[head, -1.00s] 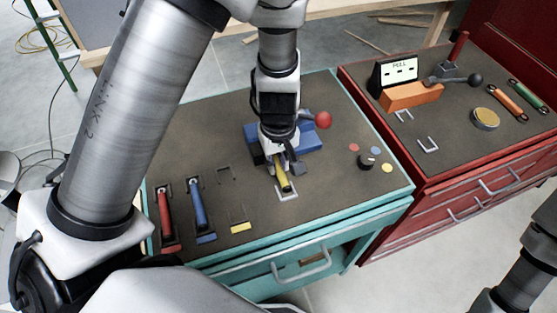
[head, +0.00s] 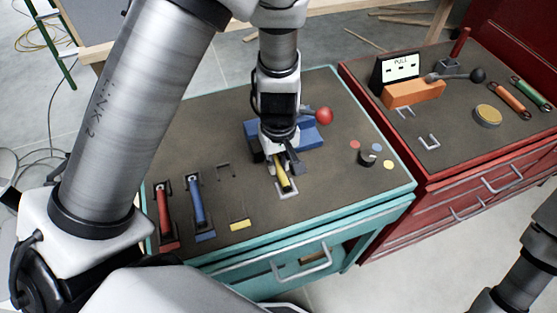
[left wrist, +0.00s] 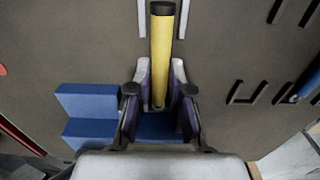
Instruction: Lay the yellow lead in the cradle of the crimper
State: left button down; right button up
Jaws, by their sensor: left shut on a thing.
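The yellow lead (head: 284,180) has a dark end and points toward the front of the teal cabinet. My left gripper (head: 283,167) is shut on it, low over the top, at the front of the blue crimper (head: 308,138). In the left wrist view the lead (left wrist: 161,55) stands out between the fingers (left wrist: 160,98). Blue crimper parts (left wrist: 88,102) show left of and beneath the fingers. The gripper hides the cradle, so I cannot tell whether the lead touches it. My right gripper is out of view.
A red-knobbed lever (head: 324,116) stands right of the crimper. A white bracket mark (head: 288,193) lies under the lead's end. Red (head: 165,213) and blue (head: 197,208) leads lie left. A red cabinet (head: 450,155) with an orange block (head: 411,93) stands right.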

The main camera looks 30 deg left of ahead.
pick_arm(q)
jog(key=c, duration=1)
grip_release()
notch_tip(320, 180, up, 12)
